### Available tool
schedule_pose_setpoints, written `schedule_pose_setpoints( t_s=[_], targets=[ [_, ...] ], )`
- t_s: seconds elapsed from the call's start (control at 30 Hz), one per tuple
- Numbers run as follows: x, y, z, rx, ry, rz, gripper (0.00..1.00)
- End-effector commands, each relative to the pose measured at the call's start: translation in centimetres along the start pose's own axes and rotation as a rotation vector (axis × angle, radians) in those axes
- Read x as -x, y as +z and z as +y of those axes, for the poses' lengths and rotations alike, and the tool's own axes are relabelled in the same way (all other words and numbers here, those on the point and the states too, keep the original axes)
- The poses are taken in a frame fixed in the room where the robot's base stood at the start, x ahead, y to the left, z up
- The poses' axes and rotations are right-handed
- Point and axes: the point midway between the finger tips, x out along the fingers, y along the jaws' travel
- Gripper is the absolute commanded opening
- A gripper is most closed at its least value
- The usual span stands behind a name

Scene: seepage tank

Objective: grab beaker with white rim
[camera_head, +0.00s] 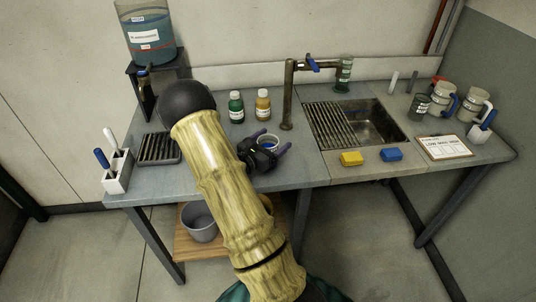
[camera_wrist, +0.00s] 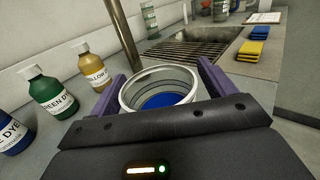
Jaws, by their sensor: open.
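The beaker with a white rim (camera_wrist: 158,76) stands upright on the bench and has blue inside. In the wrist view it sits between the two purple fingers of my gripper (camera_wrist: 160,82); my palm hides its lower near side. In the head view the beaker (camera_head: 268,141) shows just beyond my dark gripper (camera_head: 266,151), with the purple fingertips on either side. My gripper is open and low over the bench. I cannot tell whether either finger touches the beaker.
Green (camera_head: 236,107) and yellow (camera_head: 263,106) dye bottles stand behind the beaker; a blue one (camera_wrist: 12,134) is at left. The pipe (camera_head: 288,95) and sink (camera_head: 375,120) lie to the right. Yellow (camera_head: 351,159) and blue (camera_head: 391,155) sponges lie at the front.

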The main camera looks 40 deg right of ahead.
Motion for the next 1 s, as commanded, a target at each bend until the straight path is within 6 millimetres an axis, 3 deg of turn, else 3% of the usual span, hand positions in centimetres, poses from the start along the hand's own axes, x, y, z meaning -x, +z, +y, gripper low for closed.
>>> schedule_pose_setpoints(
  t_s=[0.23, 0.4, 0.5, 0.8, 1.0],
  targets=[
    [0.0, 0.0, 0.0, 0.0, 0.0, 0.0, 0.83],
    [0.0, 0.0, 0.0, 0.0, 0.0, 0.0, 0.49],
    [0.0, 0.0, 0.0, 0.0, 0.0, 0.0, 0.34],
    [0.0, 0.3, 0.0, -0.001, 0.0, -0.001, 0.34],
    [0.1, 2.4, 0.1, -0.004, 0.001, -0.002, 0.34]
  ],
)
